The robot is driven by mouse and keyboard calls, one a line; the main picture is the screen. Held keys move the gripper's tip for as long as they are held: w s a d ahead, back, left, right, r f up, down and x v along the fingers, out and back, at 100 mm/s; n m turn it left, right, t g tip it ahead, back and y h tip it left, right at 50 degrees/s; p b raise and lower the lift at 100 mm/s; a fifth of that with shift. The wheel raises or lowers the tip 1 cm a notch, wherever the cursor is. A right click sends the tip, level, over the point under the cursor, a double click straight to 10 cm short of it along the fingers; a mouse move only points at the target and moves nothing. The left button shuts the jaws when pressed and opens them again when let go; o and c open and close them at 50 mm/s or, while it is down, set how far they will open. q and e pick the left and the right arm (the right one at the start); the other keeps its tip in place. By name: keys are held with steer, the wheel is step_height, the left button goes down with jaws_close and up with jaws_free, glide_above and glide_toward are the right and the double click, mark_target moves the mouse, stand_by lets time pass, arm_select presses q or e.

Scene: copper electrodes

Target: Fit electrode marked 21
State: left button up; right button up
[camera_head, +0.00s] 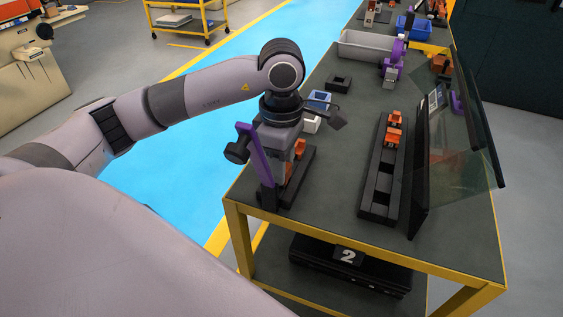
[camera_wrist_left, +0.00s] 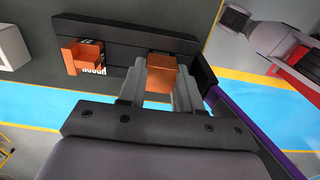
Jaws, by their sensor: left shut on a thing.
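My left gripper (camera_head: 283,178) points down over a short dark holder (camera_head: 306,160) at the table's near left. It is shut on an orange copper electrode (camera_wrist_left: 161,76), which shows between the fingers in the left wrist view, at the holder's end. I cannot tell whether it still touches the holder. A second orange electrode (camera_wrist_left: 86,55) sits in the same holder, beside white lettering partly covered; it also shows in the head view (camera_head: 300,148). A long black rack (camera_head: 376,206) stands to the right with orange electrodes (camera_head: 394,136) in its far part and empty slots nearer. No number 21 is readable.
A purple upright (camera_head: 256,152) with a black knob (camera_head: 237,151) stands close beside my left gripper. A transparent panel (camera_head: 455,165) stands right of the rack. A grey bin (camera_head: 365,46) and small black tray (camera_head: 339,82) lie farther back. Tabletop between holder and rack is clear.

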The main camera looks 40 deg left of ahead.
arm_select(q)
steer(key=shift+f+b, duration=0.4)
steer(key=shift+f, duration=0.05)
steer(key=o, duration=1.1)
steer(key=shift+o, duration=0.2)
step_height(320, 180, up, 7)
steer(key=shift+r, duration=0.15)
